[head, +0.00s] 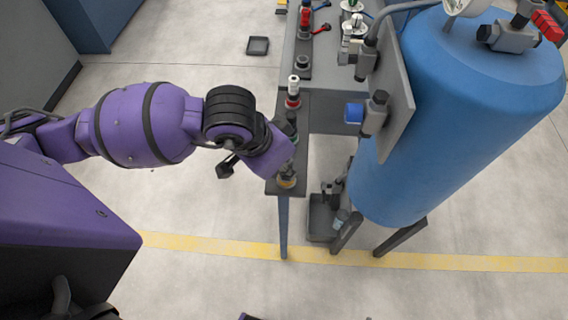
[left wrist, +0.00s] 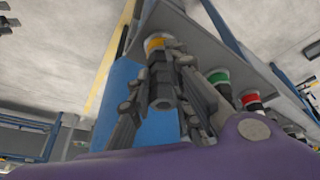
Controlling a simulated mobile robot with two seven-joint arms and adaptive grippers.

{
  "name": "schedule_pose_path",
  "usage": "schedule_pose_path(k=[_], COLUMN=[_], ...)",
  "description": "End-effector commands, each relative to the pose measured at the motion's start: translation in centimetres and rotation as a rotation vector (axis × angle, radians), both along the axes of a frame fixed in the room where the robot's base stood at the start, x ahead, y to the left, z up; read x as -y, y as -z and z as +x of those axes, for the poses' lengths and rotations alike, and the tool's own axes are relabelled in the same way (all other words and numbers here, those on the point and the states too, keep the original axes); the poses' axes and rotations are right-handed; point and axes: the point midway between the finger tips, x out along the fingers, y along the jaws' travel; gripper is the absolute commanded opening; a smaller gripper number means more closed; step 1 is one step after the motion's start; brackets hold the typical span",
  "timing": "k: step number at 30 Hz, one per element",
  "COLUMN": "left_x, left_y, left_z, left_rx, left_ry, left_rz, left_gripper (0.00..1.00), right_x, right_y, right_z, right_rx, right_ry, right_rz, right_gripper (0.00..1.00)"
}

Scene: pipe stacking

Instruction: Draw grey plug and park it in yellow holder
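The yellow holder (head: 287,183) sits on the near end of the narrow grey bench, mostly below my left arm's end in the head view. It also shows in the left wrist view (left wrist: 157,43). A dark grey plug (left wrist: 163,88) stands in line with the yellow holder, its far end at the yellow ring. My left gripper (left wrist: 164,75) has one finger on each side of this plug, very close to it. I cannot tell whether the fingers press on it, or whether the plug is fully seated. The gripper's fingers are hidden in the head view. My right gripper is out of view.
A green holder (left wrist: 218,77) and a red holder (left wrist: 252,98) follow along the bench. A large blue tank (head: 465,100) rises right of the bench.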

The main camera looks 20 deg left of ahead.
Motion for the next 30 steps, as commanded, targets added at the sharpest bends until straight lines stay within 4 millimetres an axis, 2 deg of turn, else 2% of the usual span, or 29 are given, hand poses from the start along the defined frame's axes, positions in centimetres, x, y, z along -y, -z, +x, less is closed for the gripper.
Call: schedule_pose_path(k=[1, 5, 16, 30], left_x=[0.0, 0.0, 0.0, 0.0], left_y=[-0.1, -0.1, -0.6, -8.7], left_z=[0.0, 0.0, 0.1, 0.2], left_rx=[0.002, 0.002, 0.003, 0.006], left_ry=[0.000, 0.000, 0.001, 0.001], left_rz=[-0.001, -0.001, -0.001, 0.000], left_gripper=[0.25, 0.40, 0.40, 0.40], right_x=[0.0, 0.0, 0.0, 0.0], right_y=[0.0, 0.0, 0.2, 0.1], right_z=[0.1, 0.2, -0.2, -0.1], right_rx=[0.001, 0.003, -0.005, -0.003], right_ry=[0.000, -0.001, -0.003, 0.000], right_rz=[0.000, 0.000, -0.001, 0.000], right_gripper=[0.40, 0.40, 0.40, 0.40])
